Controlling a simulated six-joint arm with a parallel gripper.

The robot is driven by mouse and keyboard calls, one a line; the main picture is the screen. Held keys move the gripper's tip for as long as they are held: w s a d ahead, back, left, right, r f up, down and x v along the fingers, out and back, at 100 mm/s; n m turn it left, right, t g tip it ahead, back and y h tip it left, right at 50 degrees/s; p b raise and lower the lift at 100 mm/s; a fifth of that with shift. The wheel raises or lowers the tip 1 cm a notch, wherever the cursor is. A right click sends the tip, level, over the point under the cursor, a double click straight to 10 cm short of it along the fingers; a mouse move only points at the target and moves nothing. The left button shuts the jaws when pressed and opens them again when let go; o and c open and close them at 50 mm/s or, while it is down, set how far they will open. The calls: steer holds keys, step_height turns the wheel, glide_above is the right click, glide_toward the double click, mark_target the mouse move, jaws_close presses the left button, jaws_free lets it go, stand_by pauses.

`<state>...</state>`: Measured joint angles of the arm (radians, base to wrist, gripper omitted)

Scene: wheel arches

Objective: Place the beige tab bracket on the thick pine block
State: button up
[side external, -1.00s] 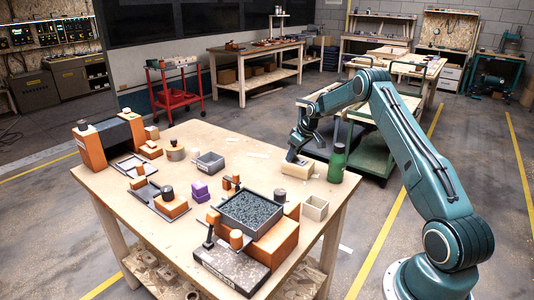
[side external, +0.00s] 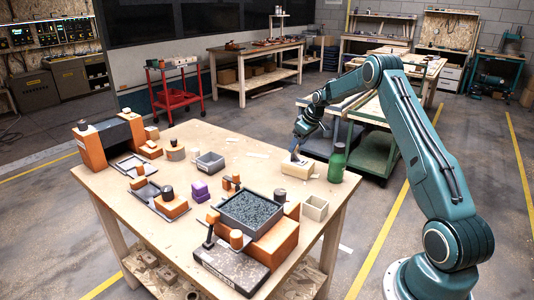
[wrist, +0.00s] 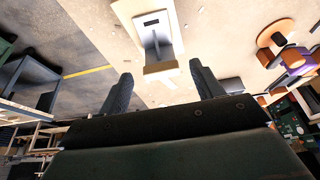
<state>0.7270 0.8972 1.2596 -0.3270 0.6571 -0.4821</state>
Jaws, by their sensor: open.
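The thick pine block (side external: 297,170) lies near the table's right back edge. It also shows in the wrist view (wrist: 160,71), ahead of the fingertips. On its top is a small piece with a pale plate and an upright tab, seemingly the beige tab bracket (wrist: 157,46); the tab looks grey in shade.
A green bottle (side external: 337,163) stands close to the right of the block. An open beige box (side external: 314,208) and a dark gravel tray (side external: 250,211) on orange blocks are nearer the front. A grey bin (side external: 209,163) is to the left. Bare tabletop lies left of the block.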

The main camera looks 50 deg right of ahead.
steer(key=v, duration=0.7)
steer(key=shift+r, duration=0.1)
stand_by(0.4)
steer(key=s+a+r, duration=0.4)
steer(key=a+r, duration=0.4)
steer(key=a, duration=0.4)
steer(key=s+a+r, duration=0.5)
steer(key=a+r, duration=0.3)
steer(key=a, duration=0.4)
steer(key=s+a, duration=0.4)
steer(key=s, duration=0.3)
steer(key=s+a+f, duration=0.1)
steer(key=s+a, duration=0.3)
steer(key=s, duration=0.4)
steer(key=s+a+t, duration=0.1)
steer(key=s+a, duration=0.4)
steer(key=s, duration=0.2)
steer(key=shift+s+f, duration=0.3)
steer(key=shift+s, duration=0.1)
